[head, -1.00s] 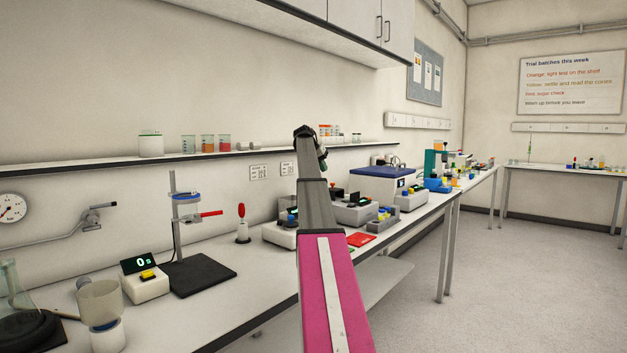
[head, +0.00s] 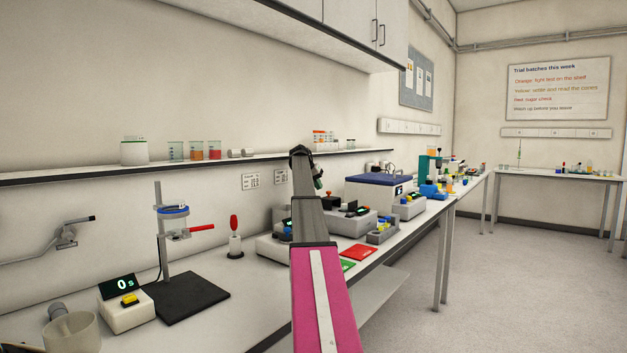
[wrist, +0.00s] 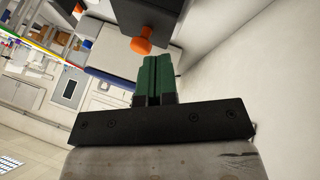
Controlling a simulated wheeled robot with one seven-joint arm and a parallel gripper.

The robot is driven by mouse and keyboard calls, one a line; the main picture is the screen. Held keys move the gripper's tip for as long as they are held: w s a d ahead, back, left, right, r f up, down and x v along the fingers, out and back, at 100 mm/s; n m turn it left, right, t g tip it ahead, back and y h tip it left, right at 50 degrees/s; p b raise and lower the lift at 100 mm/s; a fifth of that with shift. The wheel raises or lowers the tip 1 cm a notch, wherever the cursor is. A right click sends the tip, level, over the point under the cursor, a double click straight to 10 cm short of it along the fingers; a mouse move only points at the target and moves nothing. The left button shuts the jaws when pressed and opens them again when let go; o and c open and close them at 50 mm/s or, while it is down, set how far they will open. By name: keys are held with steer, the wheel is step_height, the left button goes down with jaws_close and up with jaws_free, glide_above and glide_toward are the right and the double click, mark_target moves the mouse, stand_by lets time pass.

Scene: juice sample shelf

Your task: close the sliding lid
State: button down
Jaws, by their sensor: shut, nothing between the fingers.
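My gripper (wrist: 152,62) shows in the wrist view as two green fingers pressed together, with nothing between them. An orange knob (wrist: 142,46) on a dark block (wrist: 150,14) is close to the fingertips; I cannot tell whether they touch. In the head view my arm reaches over the bench and its end hides part of the instruments. I cannot make out for certain which part is the sliding lid. A blue-topped instrument (head: 378,180) stands beyond the gripper, and a grey instrument (head: 345,222) stands near it.
A wall shelf (head: 80,174) runs behind the bench with beakers (head: 196,150). A stand (head: 163,235) with a red-handled clamp, a timer (head: 127,305) and a red-handled tool (head: 235,238) are left of my arm. A red pad (head: 359,252) lies right. The floor is clear.

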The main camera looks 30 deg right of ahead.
mark_target(326, 197)
steer(key=shift+x, duration=1.55)
steer(key=s+d, duration=0.1)
steer(key=s, duration=0.1)
steer(key=s+d, duration=0.1)
steer(key=s, duration=0.2)
steer(key=s+d, duration=0.1)
steer(key=s, duration=0.2)
steer(key=shift+s+d, duration=0.2)
steer(key=shift+r, duration=0.1)
